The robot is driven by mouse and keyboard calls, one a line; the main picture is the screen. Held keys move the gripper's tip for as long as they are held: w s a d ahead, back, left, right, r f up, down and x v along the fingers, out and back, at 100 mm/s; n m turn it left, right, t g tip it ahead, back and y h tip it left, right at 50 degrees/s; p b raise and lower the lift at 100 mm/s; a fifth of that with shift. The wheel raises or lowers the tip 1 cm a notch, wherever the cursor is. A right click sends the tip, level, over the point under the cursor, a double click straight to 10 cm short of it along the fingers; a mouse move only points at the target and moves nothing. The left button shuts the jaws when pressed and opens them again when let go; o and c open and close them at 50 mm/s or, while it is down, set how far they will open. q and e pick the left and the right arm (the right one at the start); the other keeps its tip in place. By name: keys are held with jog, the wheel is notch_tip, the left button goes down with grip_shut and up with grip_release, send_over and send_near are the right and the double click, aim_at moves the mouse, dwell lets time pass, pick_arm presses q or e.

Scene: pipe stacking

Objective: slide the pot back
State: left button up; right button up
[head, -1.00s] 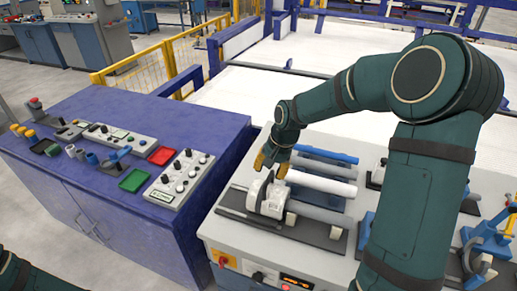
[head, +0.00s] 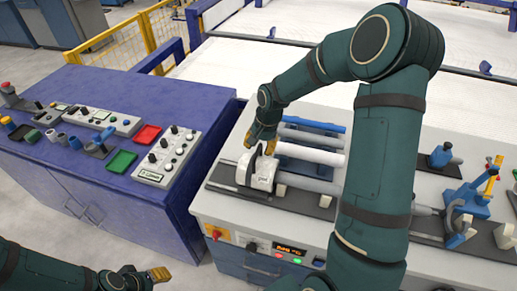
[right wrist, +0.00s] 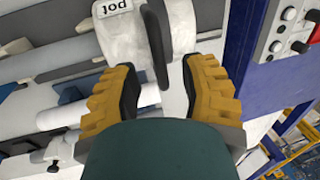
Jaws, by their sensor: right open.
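The pot (head: 261,174) is a white, rounded block on a dark base on the light machine table. Its label reads "pot" in the right wrist view (right wrist: 113,10), where a dark upright plate or lever stands between its white parts. My right gripper (head: 262,146) is just behind and above the pot. In the right wrist view the yellow-and-black fingers (right wrist: 160,80) are apart, with the pot's near end and the dark plate at the gap. Whether they touch it I cannot tell. My left gripper (head: 148,277) is low at the left, away from the pot; its fingertips are unclear.
White, grey and blue pipes (head: 312,153) lie right of the pot. A blue clamp stand (head: 470,200) is farther right. A purple cabinet (head: 75,165) with control panels stands left. My right arm hides part of the table.

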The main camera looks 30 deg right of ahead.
jog(key=shift+w+f, duration=0.15)
jog(key=shift+f, duration=0.6)
jog(key=shift+a, duration=0.1)
grip_shut()
